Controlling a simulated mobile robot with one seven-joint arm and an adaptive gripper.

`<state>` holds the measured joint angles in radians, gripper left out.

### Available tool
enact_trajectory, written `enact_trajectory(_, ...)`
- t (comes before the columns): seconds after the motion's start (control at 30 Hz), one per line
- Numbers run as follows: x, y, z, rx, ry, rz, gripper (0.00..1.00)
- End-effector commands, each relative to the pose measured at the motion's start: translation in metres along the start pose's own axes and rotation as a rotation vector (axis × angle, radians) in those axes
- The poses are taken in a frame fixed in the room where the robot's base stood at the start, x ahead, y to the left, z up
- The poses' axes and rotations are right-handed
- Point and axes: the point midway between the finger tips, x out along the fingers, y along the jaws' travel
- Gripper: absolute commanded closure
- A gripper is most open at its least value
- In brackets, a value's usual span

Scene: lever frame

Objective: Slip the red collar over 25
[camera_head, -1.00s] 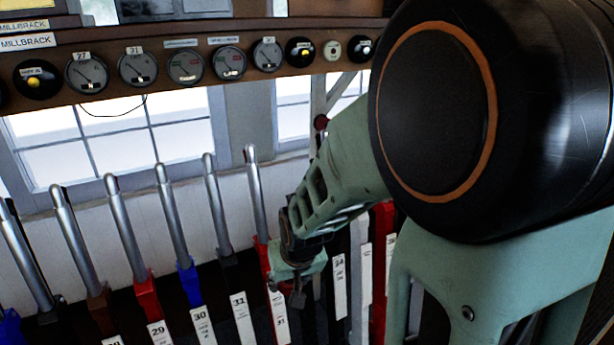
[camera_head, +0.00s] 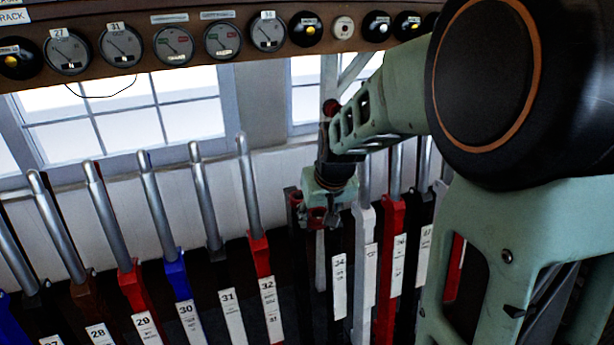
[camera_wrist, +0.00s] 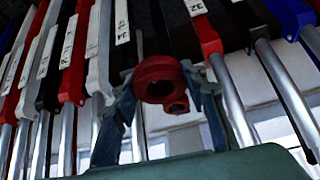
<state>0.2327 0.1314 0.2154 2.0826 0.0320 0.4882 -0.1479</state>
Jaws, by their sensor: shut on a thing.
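The red collar (camera_wrist: 158,69) is a thick ring with a smaller ring at its side. It sits between the two fingers of my gripper (camera_wrist: 163,98), which is shut on it. In the head view my gripper (camera_head: 322,212) hangs in front of the window wall, between the lever labelled 32 (camera_head: 268,290) and the one labelled 34 (camera_head: 340,285). Parts of red show at its fingertips there, and the collar's outline is hard to make out. The collar is around no lever that I can see. No label reading 25 shows in either view.
A row of close-set levers with steel handles crosses the view, including blue 30 (camera_head: 178,282), red 29 (camera_head: 133,291) and a white one (camera_head: 362,250) right of my gripper. A shelf of dials (camera_head: 174,44) runs above. Free air lies between handle tops and shelf.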

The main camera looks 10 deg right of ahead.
Motion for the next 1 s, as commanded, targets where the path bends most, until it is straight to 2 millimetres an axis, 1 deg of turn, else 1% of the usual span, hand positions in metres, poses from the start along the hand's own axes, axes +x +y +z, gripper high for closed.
enact_trajectory(0.03, -0.005, 0.001, -0.016, -0.015, 0.005, -0.009, 0.81)
enact_trajectory(0.1, -0.012, 0.003, -0.033, -0.038, 0.006, -0.023, 0.81)
enact_trajectory(0.2, -0.021, 0.003, -0.05, -0.065, 0.007, -0.039, 0.81)
enact_trajectory(0.27, -0.024, 0.004, -0.056, -0.077, 0.007, -0.046, 0.81)
enact_trajectory(0.37, -0.025, 0.003, -0.06, -0.085, 0.006, -0.053, 0.81)
enact_trajectory(0.43, -0.022, 0.003, -0.061, -0.087, 0.005, -0.055, 0.81)
enact_trajectory(0.8, 0.007, 0.0, -0.069, -0.087, 0.005, -0.054, 0.81)
enact_trajectory(1.0, 0.015, 0.0, -0.072, -0.087, 0.006, -0.053, 0.81)
